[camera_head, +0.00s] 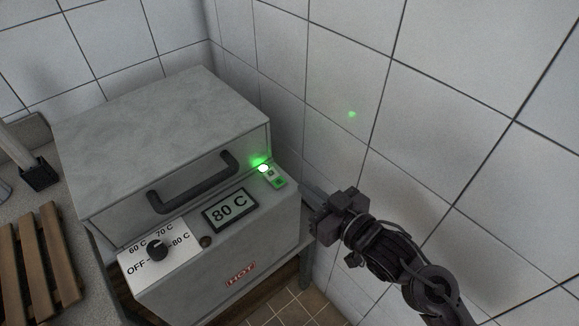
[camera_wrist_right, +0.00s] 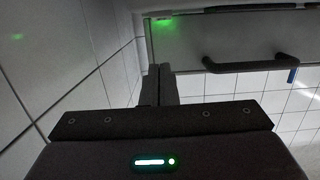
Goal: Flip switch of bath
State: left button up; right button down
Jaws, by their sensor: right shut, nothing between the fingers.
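The bath (camera_head: 150,105) is a grey metal box with a closed lid and a black handle (camera_head: 192,182). Its sloped front panel has a black dial (camera_head: 157,250), a display (camera_head: 230,210) reading 80 C and a small switch (camera_head: 277,180) with a green part. A green lamp (camera_head: 263,168) glows beside the switch. My right gripper (camera_head: 312,192) is shut and empty, just right of the panel's right end, apart from the switch in the picture. In the right wrist view my fingers (camera_wrist_right: 160,78) are together below the green glow; the switch itself cannot be made out there. My left gripper is not in view.
White tiled walls (camera_head: 345,75) stand behind and close to the right of the bath, leaving a narrow gap for my right arm. A wooden slatted rack (camera_head: 40,262) lies on the counter at the left. A black-ended object (camera_head: 38,174) stands behind it.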

jog(key=shift+s+a+r, duration=0.1)
jog(key=shift+s+r, duration=0.05)
jog(key=shift+r, duration=0.3)
jog(key=shift+s+a+r, duration=0.1)
jog(key=shift+r, duration=0.35)
jog(key=shift+w, duration=0.1)
jog(key=p, duration=0.2)
send_over(277, 181)
jog(key=shift+f, duration=0.65)
notch_tip(277, 181, down, 3)
jog(key=shift+r, duration=0.1)
jog(key=shift+f, duration=0.65)
